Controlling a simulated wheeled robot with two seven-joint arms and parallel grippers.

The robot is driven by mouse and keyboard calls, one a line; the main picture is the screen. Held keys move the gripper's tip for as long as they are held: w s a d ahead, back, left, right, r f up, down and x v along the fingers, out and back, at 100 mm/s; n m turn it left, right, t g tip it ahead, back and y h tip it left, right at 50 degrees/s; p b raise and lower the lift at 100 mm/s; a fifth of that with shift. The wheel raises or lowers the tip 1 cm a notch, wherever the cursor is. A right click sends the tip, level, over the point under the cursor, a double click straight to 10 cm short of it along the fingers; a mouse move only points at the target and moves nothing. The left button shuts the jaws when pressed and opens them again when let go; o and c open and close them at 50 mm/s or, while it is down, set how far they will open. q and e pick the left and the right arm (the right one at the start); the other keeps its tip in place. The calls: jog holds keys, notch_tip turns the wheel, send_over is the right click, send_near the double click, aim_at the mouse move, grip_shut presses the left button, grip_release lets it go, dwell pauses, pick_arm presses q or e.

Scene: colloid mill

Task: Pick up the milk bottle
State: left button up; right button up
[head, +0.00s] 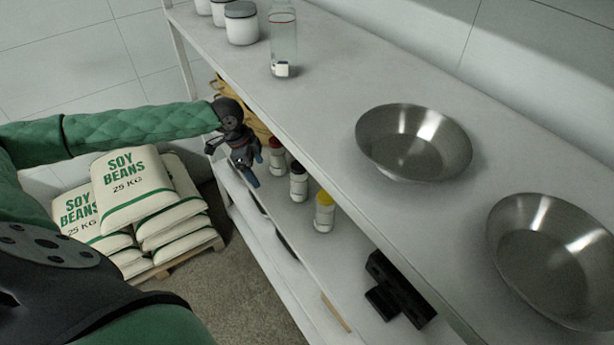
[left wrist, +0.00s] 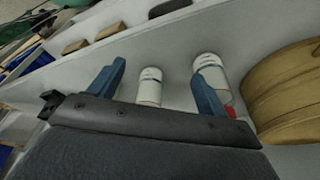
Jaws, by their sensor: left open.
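Three small white bottles stand in a row on the shelf below the top: a red-capped one (head: 277,158), a dark-capped one (head: 298,182) and a yellow-capped one (head: 324,214). I cannot tell which is the milk bottle. My left gripper (head: 254,170) is open and empty at this shelf's front edge, close to the red-capped and dark-capped bottles. In the left wrist view, one white bottle (left wrist: 150,87) shows beyond the gap between the blue fingers (left wrist: 157,85). Another white bottle (left wrist: 209,64) is partly hidden behind the right finger. My right gripper is out of view.
The top shelf (head: 330,90) overhangs the bottles and holds a clear bottle (head: 283,42), white jars (head: 241,24) and metal bowls (head: 414,141). A tan rounded object (left wrist: 285,95) stands beside the bottles. A black object (head: 400,288) lies farther right. Soy bean sacks (head: 130,190) are stacked left.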

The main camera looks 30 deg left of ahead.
aim_at(296, 165)
pick_arm(q)
jog(key=w+d+b, duration=0.1)
jog(key=d, duration=0.2)
jog(key=w+d+b, duration=0.1)
jog(key=w+d, duration=0.1)
jog(key=d, duration=0.2)
jog(key=w+d+b, duration=0.2)
jog(key=d, duration=0.1)
jog(key=shift+w+d+f, duration=0.15)
jog(key=shift+d+f, duration=0.1)
jog(key=shift+d, duration=0.1)
jog(key=b+x, duration=0.2)
jog(key=b, duration=0.1)
jog(key=shift+f, duration=0.3)
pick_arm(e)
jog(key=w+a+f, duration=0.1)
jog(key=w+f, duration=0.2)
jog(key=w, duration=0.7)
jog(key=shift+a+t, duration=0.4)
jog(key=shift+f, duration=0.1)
pick_arm(q)
jog(key=c, duration=1.2)
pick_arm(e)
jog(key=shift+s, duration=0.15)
pick_arm(q)
jog(key=shift+c, duration=0.2)
